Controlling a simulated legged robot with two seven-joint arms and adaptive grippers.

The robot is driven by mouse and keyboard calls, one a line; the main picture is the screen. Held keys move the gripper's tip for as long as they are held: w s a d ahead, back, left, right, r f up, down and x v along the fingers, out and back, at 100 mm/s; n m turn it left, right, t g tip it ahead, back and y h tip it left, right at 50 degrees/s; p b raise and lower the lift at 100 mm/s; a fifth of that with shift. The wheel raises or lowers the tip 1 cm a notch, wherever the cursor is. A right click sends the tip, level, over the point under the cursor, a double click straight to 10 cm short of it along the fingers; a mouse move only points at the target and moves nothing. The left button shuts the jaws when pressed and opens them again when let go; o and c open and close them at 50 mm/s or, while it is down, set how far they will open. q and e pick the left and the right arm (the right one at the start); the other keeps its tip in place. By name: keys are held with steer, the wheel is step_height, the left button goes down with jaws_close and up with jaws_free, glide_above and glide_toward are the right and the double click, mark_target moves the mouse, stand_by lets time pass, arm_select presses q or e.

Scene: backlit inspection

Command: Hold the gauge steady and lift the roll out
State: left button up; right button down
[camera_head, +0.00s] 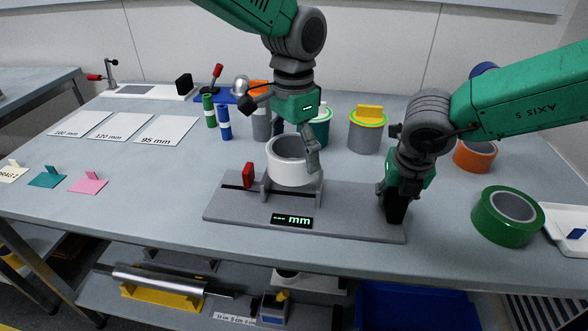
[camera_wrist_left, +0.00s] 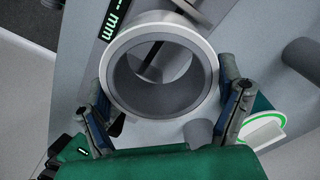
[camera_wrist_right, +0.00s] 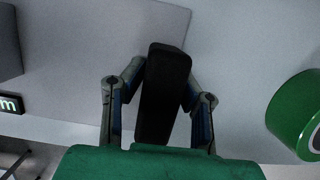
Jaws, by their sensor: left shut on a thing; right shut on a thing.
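The white roll (camera_head: 293,176), with a grey core, is upright between the grey jaws of the gauge (camera_head: 350,212). Whether its underside touches the gauge bed is hidden. My left gripper (camera_head: 296,148) comes down from above and is shut on the roll. In the left wrist view its fingers lie on either side of the roll (camera_wrist_left: 122,80). The gauge's display (camera_head: 292,220) reads dashes and "mm"; a red tab (camera_head: 248,175) stands at its left. My right gripper (camera_head: 396,196) is shut on the black block (camera_wrist_right: 163,95) at the gauge's right end.
A green roll (camera_head: 508,216) lies right of the gauge, by a white tray (camera_head: 570,228). An orange roll (camera_head: 475,155) is behind my right arm. Labelled cards (camera_head: 165,131) lie left; the table between is clear.

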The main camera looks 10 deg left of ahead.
arm_select(q)
step_height(320, 180, up, 3)
steer(key=shift+r, duration=0.1)
arm_select(e)
steer(key=c, duration=1.1)
jaws_free()
steer(key=shift+c, duration=0.2)
